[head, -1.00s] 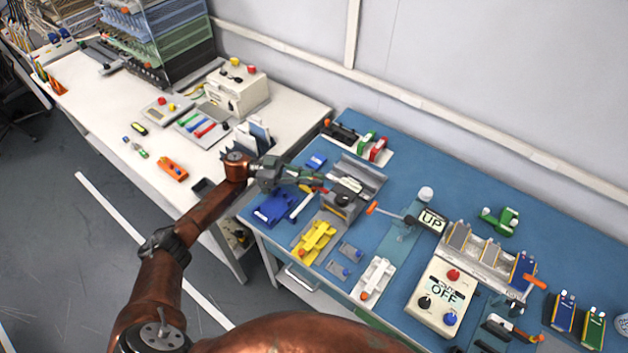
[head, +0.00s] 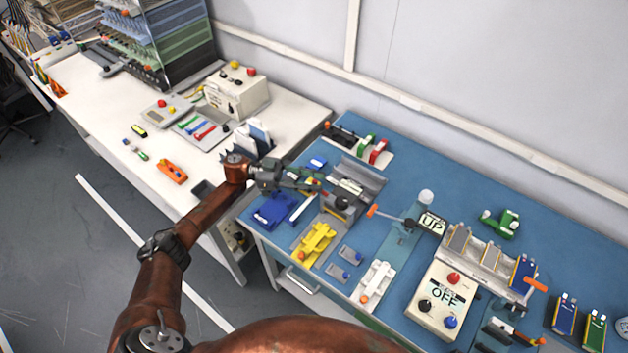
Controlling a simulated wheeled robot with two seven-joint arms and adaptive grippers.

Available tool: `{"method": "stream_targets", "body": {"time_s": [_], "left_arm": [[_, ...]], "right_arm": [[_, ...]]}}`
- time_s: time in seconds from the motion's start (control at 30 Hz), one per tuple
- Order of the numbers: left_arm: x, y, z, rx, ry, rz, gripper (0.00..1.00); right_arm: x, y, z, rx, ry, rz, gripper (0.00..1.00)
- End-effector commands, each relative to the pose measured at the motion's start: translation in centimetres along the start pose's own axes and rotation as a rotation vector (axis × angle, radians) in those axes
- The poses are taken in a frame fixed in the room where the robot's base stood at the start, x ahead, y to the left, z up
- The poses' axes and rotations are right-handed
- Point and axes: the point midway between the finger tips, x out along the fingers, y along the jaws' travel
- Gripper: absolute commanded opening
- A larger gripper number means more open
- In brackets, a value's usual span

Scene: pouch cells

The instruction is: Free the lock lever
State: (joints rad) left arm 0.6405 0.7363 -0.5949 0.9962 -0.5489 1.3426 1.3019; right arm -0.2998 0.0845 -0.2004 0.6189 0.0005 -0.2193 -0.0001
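My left gripper (head: 318,188) is at the left side of a grey fixture (head: 368,178) on the blue table. Its fingers are small and partly merge with the fixture, so I cannot tell whether they are open or touching it. A dark block with a round knob (head: 341,203) sits at the fixture's front. An orange-ended lever (head: 372,210) sticks out left of the UP sign (head: 432,223). Another orange-ended handle (head: 536,284) is at the right rack. Which part is the lock lever is not clear. My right gripper is out of view.
A yellow part (head: 316,243), a blue part (head: 272,210) and a white part (head: 375,281) lie near the front edge. A control box reading OFF (head: 443,296) stands right. The white table (head: 100,117) adjoins at left.

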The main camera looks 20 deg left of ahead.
Motion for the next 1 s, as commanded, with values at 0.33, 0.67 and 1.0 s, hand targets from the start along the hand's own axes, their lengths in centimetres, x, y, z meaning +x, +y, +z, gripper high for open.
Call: {"method": "stream_targets", "body": {"time_s": [0.33, 0.67, 1.0], "left_arm": [[-6.0, -0.1, 0.1, -0.001, -0.005, -0.004, 0.29], [-11.1, -0.1, 0.0, 0.001, 0.000, -0.002, 0.29], [-11.8, -0.1, 0.0, 0.001, 0.000, -0.001, 0.29]], "right_arm": [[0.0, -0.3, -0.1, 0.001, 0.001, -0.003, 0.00], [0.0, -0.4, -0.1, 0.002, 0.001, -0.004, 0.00], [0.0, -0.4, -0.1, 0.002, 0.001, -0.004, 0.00]]}}
